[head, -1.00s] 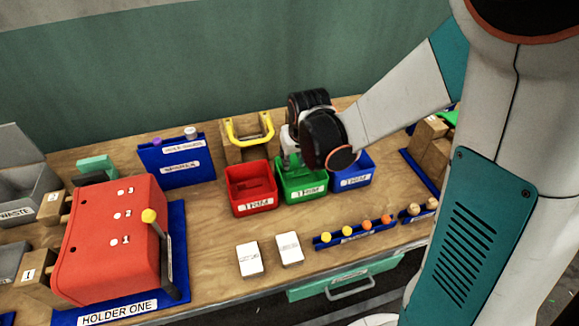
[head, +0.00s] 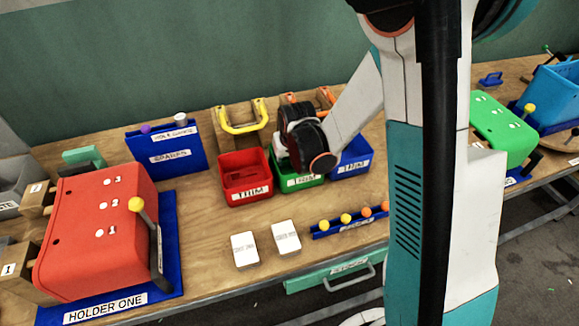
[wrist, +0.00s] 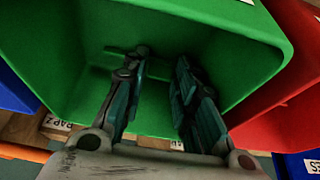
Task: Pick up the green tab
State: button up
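The green bin (head: 285,184) stands on the bench between a red and a blue bin; it also fills much of the wrist view (wrist: 265,70). My gripper (wrist: 160,65) reaches into it with its two fingers apart. A small dark green bar (wrist: 122,50), possibly the green tab, lies in the shaded inside of the bin by the left fingertip. I cannot tell whether the finger touches it. Nothing clearly shows between the fingers. In the head view my wrist hides the fingers and most of the bin's inside.
The red bin (head: 238,186) and blue bin (head: 356,165) stand close on either side. Yellow-handled block (head: 243,123) stands behind. Two white cards (head: 286,238) and a blue rail with coloured knobs (head: 330,232) lie in front. A red holder (head: 95,235) is at left, a green one (head: 503,128) at right.

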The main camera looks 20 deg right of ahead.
jog(key=c, duration=0.3)
jog(key=shift+r, duration=0.1)
notch_tip(320, 180, up, 20)
jog(key=p, duration=0.6)
jog(key=shift+s, duration=0.1)
dwell(0.4)
